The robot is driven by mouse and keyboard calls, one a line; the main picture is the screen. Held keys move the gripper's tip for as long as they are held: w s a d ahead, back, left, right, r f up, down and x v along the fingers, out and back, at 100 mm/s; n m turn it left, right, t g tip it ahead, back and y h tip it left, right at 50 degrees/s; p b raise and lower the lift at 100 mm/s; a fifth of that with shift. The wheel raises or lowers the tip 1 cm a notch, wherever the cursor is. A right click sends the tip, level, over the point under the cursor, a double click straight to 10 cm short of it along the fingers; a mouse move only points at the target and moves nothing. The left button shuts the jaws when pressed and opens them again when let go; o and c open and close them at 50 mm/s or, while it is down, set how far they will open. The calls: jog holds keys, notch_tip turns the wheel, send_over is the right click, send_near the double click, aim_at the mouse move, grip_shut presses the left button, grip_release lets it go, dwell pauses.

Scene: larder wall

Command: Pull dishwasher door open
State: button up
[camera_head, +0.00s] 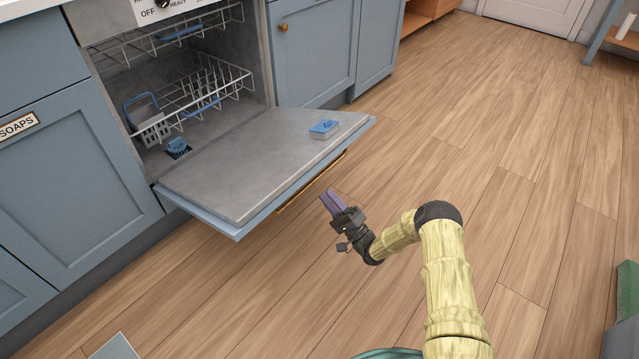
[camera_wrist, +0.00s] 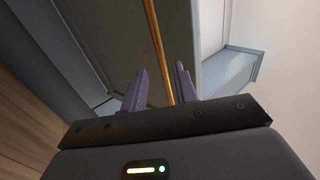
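The dishwasher door (camera_head: 250,165) is folded down, lying close to level in front of the open tub (camera_head: 165,95). Its brass bar handle (camera_head: 312,183) runs along the underside of the door's outer edge; in the wrist view the handle (camera_wrist: 159,45) crosses the door's front panel (camera_wrist: 115,35). My gripper (camera_head: 325,196) is just outside that edge, its purple fingers pointing toward the handle. In the wrist view my gripper (camera_wrist: 160,82) is open, with the bar showing in the gap between the fingers. The head view shows a small space between fingertips and handle.
Wire racks (camera_head: 195,100) sit inside the tub. A blue-lidded detergent compartment (camera_head: 324,129) is on the door's inner face. Blue cabinets (camera_head: 75,160) flank the dishwasher, one labelled SOAPS. The wooden floor (camera_head: 500,150) to the right is clear.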

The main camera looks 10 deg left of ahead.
jog(key=p+v, duration=0.2)
jog(key=v, duration=0.8)
jog(key=shift+w+a+f, duration=0.1)
